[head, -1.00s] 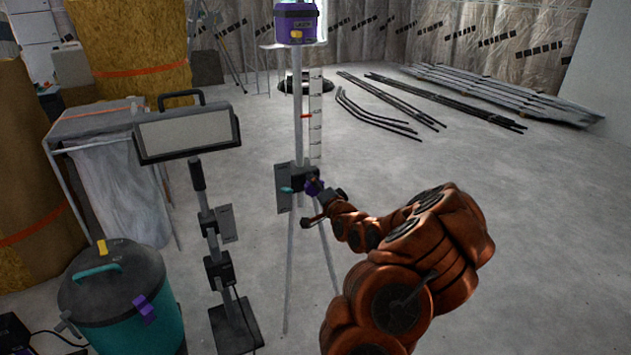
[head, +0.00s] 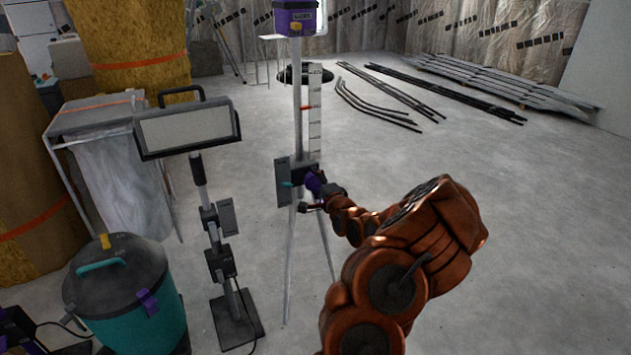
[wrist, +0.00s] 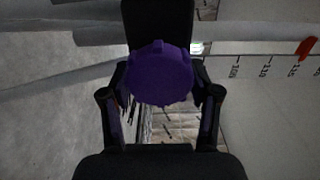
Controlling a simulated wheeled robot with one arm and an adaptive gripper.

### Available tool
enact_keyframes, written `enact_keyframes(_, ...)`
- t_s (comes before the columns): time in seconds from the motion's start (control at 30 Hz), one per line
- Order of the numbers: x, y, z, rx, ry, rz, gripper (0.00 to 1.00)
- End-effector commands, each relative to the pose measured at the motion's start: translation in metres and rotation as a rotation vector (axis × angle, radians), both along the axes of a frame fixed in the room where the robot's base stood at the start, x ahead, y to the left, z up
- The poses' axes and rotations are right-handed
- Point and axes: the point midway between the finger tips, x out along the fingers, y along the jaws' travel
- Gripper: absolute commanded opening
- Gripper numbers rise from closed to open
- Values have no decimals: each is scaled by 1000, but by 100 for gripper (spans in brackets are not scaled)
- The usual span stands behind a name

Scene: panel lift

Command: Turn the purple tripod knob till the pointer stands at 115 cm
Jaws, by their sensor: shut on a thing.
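The purple tripod knob (wrist: 161,73) sits between the two fingers of my gripper (wrist: 160,95) in the wrist view, and the fingers are shut on it. In the head view the knob (head: 313,183) is on the tripod's dark clamp block, with my gripper (head: 322,190) at its right side. The white scale (head: 315,125) stands upright beside the tripod column. The red pointer (head: 306,107) is on its upper half. In the wrist view the pointer (wrist: 307,47) lies just beyond a mark that looks like 115, toward the right edge. The small figures are hard to read.
A purple laser box (head: 296,18) tops the tripod. A work lamp (head: 188,130) on a stand and a teal vacuum (head: 125,295) stand at left. Dark rods and panels (head: 500,80) lie behind on the floor. The floor at right is clear.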

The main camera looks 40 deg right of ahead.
Motion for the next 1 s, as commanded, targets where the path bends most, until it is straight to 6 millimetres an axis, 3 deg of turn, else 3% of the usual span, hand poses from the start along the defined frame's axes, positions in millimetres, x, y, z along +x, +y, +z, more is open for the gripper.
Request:
enact_keyframes(0.23, 0, -1, 0, -1, 0, -2, 27)
enact_keyframes(0.27, 0, -1, 0, -1, 0, -2, 64)
enact_keyframes(0.47, 0, -1, 0, -1, 0, -1, 85)
enact_keyframes(0.83, -1, 0, 0, -1, 0, -1, 86)
enact_keyframes(1.0, -10, 3, -1, 1, 1, -1, 86)
